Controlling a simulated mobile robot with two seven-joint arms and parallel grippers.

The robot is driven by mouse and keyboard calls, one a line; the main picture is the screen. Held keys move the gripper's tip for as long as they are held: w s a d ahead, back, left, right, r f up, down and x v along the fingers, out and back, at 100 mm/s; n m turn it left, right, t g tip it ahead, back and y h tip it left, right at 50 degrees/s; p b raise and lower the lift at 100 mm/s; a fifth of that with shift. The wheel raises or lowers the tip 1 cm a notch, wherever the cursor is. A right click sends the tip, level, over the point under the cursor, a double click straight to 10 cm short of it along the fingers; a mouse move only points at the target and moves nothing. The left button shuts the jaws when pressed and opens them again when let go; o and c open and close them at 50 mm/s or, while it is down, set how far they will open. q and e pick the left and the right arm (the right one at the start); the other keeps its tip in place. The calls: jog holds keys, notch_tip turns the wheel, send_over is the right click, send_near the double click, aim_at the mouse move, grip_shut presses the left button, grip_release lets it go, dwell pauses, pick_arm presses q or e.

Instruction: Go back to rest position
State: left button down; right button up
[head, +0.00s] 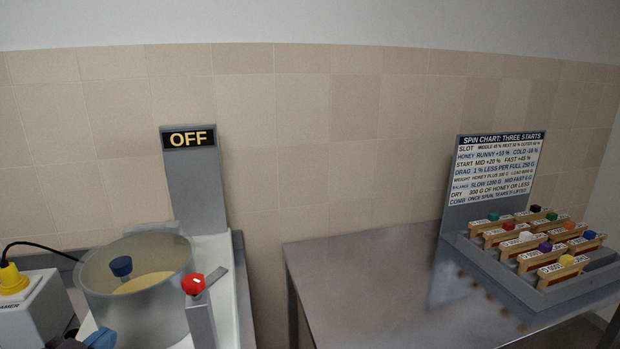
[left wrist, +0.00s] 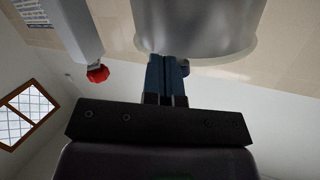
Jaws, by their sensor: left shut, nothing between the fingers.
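My left gripper (head: 88,341) shows only in part at the bottom left of the head view, in front of the grey drum (head: 165,317). In the left wrist view its blue fingers (left wrist: 166,75) are shut together with nothing between them. They point toward the drum (left wrist: 205,25), which fills the top of that view; I cannot tell whether they touch it. My right gripper is not in view.
The drum holds a yellow content and a blue knob (head: 121,266). A red knob (head: 193,284) on a post stands beside it, below an OFF sign (head: 188,137). A yellow-topped box (head: 24,311) stands left. The steel table (head: 350,285) is mostly clear; a frame rack (head: 572,292) stands right.

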pick_arm(q)
jog(key=s+d+f+n+g+y, duration=0.1)
jog(key=s+d+f+n+g, duration=0.1)
jog(key=s+d+f+g, duration=0.5)
jog(key=s+f+n+g+y, duration=0.15)
jog(key=s+f+g, duration=0.35)
jog(key=s+f, duration=0.65)
jog(key=w+f+t, duration=0.6)
jog(key=f+t, duration=0.1)
jog(key=f, duration=0.2)
jog(key=shift+w+h, duration=0.2)
jog(key=shift+h, duration=0.15)
dwell(0.3)
